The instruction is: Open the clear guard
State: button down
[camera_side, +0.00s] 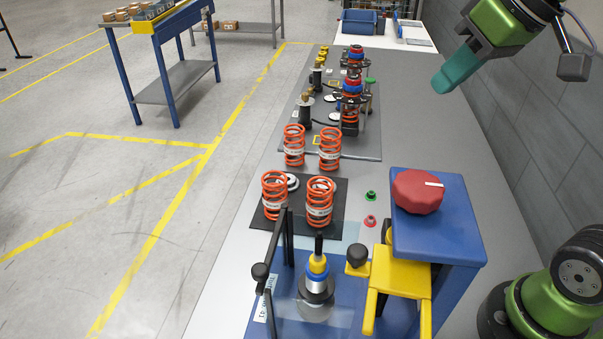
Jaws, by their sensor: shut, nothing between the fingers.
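The clear guard (340,318) seems to be a faint see-through panel at the blue fixture, low in the middle of the view; its outline is hard to make out. Behind the panel stands a part with a black tip, yellow and blue rings and a silver base (317,283). My gripper (440,87), with teal fingers, is at the upper right, above the bench and well away from the fixture. Its fingers are shut and empty.
A blue box with a red dial (417,191) and a yellow bracket (400,274) stand right of the fixture. Several orange springs (319,202) stand on dark mats behind it. Assembled shock parts (351,105) are farther back. A wall bounds the right; the bench beneath my gripper is clear.

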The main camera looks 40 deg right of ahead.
jog(key=w+a+f+n+g+y, duration=0.1)
jog(key=w+a+f+n+g, duration=0.15)
jog(key=a+n, duration=0.5)
jog(key=w+a+f+n+g, duration=0.25)
jog(key=a+f+n, duration=0.2)
jog(key=n, duration=0.55)
jog(key=s+a+r+n+g+y, duration=0.35)
jog(key=r+n, duration=0.45)
jog(key=n, duration=0.6)
notch_tip(320, 180, down, 11)
jog(key=a+f, duration=0.8)
jog(key=a, duration=0.2)
jog(key=shift+y, duration=0.45)
jog(key=shift+a+f+m, duration=0.1)
jog(key=shift+m, duration=0.15)
